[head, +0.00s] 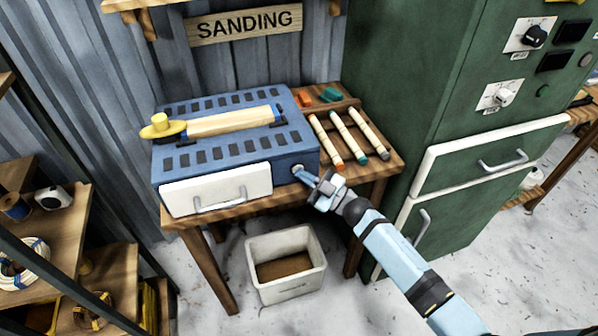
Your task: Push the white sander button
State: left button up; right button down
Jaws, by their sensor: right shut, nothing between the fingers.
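The blue sander (283,147) stands on a small wooden table under the SANDING sign. The white sander button (297,168) is a small round pale spot on its front face, right of the white drawer. My right gripper (304,175) is shut and empty, with its fingertips at the button and partly covering it. I cannot tell whether the tips touch or press it. My left gripper is not in view.
A tray with several sticks (340,135) lies right of the sander. A white bin (285,262) stands on the floor below. A green cabinet (415,110) stands close on the right, and shelves (60,235) on the left.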

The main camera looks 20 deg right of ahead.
dwell(0.4)
jog(key=shift+s+p, duration=0.3)
jog(key=shift+s, duration=0.05)
jog(key=s+p, duration=0.2)
jog(key=s, duration=0.4)
jog(key=shift+p, duration=0.35)
jog(key=shift+d, duration=0.1)
